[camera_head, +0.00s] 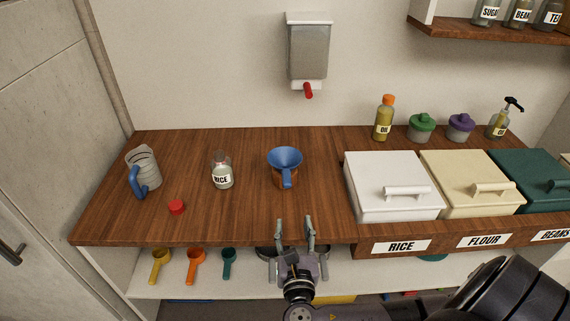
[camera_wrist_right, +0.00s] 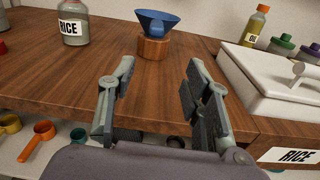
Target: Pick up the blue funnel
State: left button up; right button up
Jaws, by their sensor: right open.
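The blue funnel (camera_head: 285,158) rests upright on a small round wooden stand (camera_head: 278,178) in the middle of the wooden counter. In the right wrist view the funnel (camera_wrist_right: 157,22) sits beyond the fingertips, on the stand (camera_wrist_right: 154,47). My left gripper is not in view.
A rice jar (camera_head: 222,172), red cap (camera_head: 177,207) and measuring jug (camera_head: 143,172) stand left of the funnel. A white rice bin (camera_head: 390,190) stands to the right. A red-tipped dispenser (camera_head: 308,50) hangs on the wall behind. Measuring scoops (camera_head: 196,262) sit below the counter edge.

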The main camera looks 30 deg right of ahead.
jog(key=p, duration=0.1)
send_near(286, 170)
jog(key=shift+w+d+f+n+t, duration=0.3)
jog(key=shift+w+d+f+n, duration=0.1)
jog(key=shift+w+d+f, duration=0.5)
jog(key=x, duration=0.1)
jog(key=p+x, duration=0.1)
jog(key=x, duration=0.3)
jog(key=shift+w+a+r, duration=0.15)
jog(key=shift+a+r, duration=0.05)
jog(key=shift+r, duration=0.1)
jog(key=shift+w+d, duration=0.15)
jog(key=shift+w, duration=0.05)
jog(key=shift+c, duration=0.4)
grip_shut()
